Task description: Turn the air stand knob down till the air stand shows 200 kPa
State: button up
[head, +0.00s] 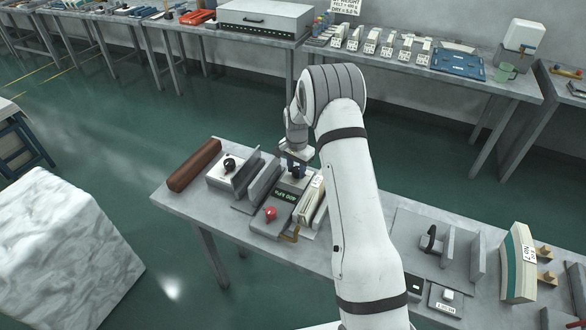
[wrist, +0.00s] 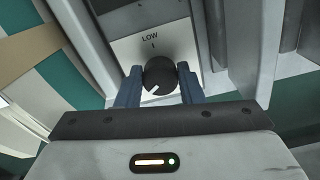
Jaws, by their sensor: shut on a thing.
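The air stand (head: 262,224) is on the near table in the head view. Its small dark display (head: 285,196) shows green characters, too small and slanted to read surely. My gripper (head: 294,168) reaches down at the far end of the stand, just beyond the display. In the wrist view, my gripper (wrist: 159,84) has its two blue fingers shut on a round black knob (wrist: 158,72), one on each side. The knob has a white pointer mark toward its lower left. A pale plate (wrist: 150,45) above it reads LOW with a short tick. My arm hides part of the table.
A red knob (head: 270,213) and a brass-coloured lever (head: 290,236) are at the stand's near end. Upright grey plates (head: 262,180) stand close on the left, pale upright panels (head: 311,200) on the right. A black knob on a pale block (head: 230,164) and a brown roll (head: 194,165) lie farther left.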

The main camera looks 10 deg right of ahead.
jog(key=shift+w+d+r+n+b, duration=0.2)
jog(key=shift+w+n+b, duration=0.1)
jog(key=shift+w+b, duration=0.05)
jog(key=shift+f+n+b, duration=0.1)
jog(key=shift+n+b, duration=0.5)
jog(key=n+b, duration=0.3)
jog(key=n, duration=0.1)
jog(key=n+b, duration=0.2)
jog(key=n, duration=0.2)
jog(key=n+b, duration=0.1)
jog(key=n, duration=0.2)
jog(key=n+b, duration=0.1)
jog(key=n, duration=0.5)
jog(key=shift+b, duration=0.35)
jog(key=n, duration=0.4)
jog(key=shift+r+n+b, duration=0.2)
jog(key=shift+n+b, duration=0.15)
jog(key=shift+n, duration=0.05)
